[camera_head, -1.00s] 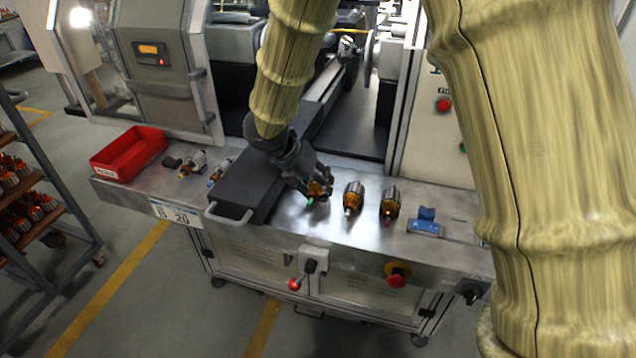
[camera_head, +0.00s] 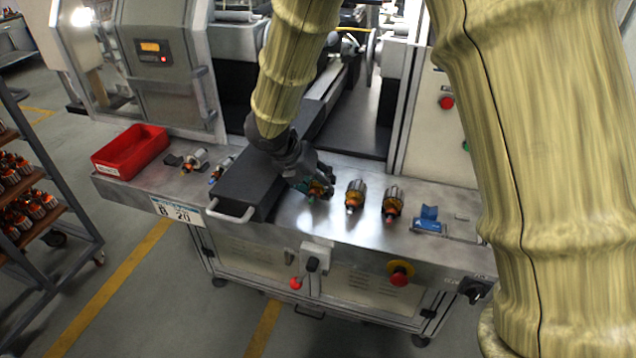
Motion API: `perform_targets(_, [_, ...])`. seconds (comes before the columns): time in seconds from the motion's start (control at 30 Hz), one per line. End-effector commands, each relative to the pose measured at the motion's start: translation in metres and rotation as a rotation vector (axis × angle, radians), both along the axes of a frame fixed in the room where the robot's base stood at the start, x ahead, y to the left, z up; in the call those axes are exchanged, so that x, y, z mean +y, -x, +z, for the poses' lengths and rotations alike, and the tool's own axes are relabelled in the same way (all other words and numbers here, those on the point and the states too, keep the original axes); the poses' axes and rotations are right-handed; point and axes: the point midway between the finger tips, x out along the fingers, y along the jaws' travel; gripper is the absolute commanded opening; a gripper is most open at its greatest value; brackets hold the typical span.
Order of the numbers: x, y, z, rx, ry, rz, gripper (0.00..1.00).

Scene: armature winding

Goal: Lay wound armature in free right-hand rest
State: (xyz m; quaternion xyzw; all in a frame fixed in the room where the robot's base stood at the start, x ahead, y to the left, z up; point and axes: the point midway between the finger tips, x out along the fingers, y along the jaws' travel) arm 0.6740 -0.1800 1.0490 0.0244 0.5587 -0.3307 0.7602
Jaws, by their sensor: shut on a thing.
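My gripper (camera_head: 318,180) is shut on a wound armature (camera_head: 317,191) with orange windings and a green-looking tip, low over the steel bench top. The fingers hide part of it, and I cannot tell whether it touches the bench. Two more wound armatures stand to its right, a middle one (camera_head: 355,195) and a right one (camera_head: 392,203). Right of these is an empty blue rest (camera_head: 428,219) with a raised cradle. Two unwound-looking armatures lie at the left, a pale one (camera_head: 195,160) and one with blue parts (camera_head: 221,169), partly hidden by a dark slide cover.
The dark cover with a handle (camera_head: 232,213) lies left of my gripper. A red bin (camera_head: 130,151) stands at the bench's left end. The bench top (camera_head: 330,228) is clear in front of the armatures. A red stop button (camera_head: 399,276) is on the front. A rack (camera_head: 60,195) stands left.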

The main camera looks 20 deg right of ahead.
Motion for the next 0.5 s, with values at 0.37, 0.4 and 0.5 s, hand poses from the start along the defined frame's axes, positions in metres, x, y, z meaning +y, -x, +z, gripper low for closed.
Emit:
perform_targets(0.37, [-0.0033,0.0103,-0.0152,0.027,0.004,-0.004,0.70])
perform_targets(0.4, [-0.0030,0.0097,-0.0145,0.025,0.004,-0.004,0.78])
perform_targets(0.5, [-0.0020,0.0080,-0.0124,0.022,0.004,-0.002,0.81])
